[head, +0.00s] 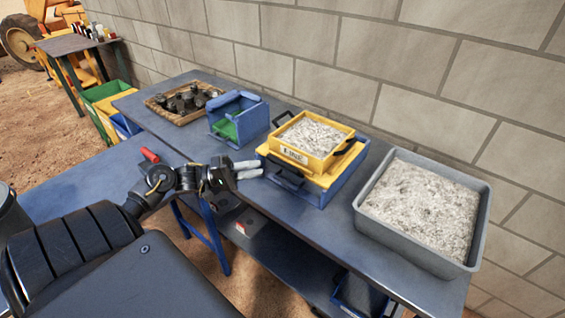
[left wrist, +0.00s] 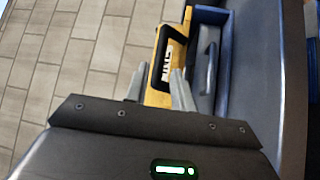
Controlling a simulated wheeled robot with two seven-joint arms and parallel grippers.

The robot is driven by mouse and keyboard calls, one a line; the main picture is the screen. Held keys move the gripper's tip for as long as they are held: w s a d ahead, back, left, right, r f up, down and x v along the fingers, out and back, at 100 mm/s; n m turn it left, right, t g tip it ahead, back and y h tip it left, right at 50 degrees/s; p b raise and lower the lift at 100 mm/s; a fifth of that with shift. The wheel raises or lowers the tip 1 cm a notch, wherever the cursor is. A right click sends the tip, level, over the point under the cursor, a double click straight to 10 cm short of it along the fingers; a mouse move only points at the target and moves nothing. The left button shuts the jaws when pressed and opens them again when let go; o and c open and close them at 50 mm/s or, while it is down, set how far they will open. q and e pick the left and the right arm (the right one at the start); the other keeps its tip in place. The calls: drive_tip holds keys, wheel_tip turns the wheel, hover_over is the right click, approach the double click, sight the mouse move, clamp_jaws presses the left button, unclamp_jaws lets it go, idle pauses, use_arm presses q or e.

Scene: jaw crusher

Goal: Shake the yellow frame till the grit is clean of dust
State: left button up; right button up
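The yellow frame (head: 312,158) holds pale grey grit (head: 311,137) and has black handles at its sides. It sits on a wider yellow base on a blue box (head: 333,189). My right gripper is out of view.
A grey tray (head: 477,227) full of grit stands right of the frame on the blue-grey table. A blue bin (head: 240,116) with green inside and a wooden tray (head: 160,107) of dark parts stand to the left. A block wall (head: 330,60) runs close behind.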

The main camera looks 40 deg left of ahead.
sight(282, 161)
use_arm(q)
drive_tip(key=p+x, duration=0.1)
drive_tip(key=x, duration=0.7)
drive_tip(key=shift+w+d, duration=0.2)
drive_tip(key=shift+w, duration=0.15)
clamp_jaws()
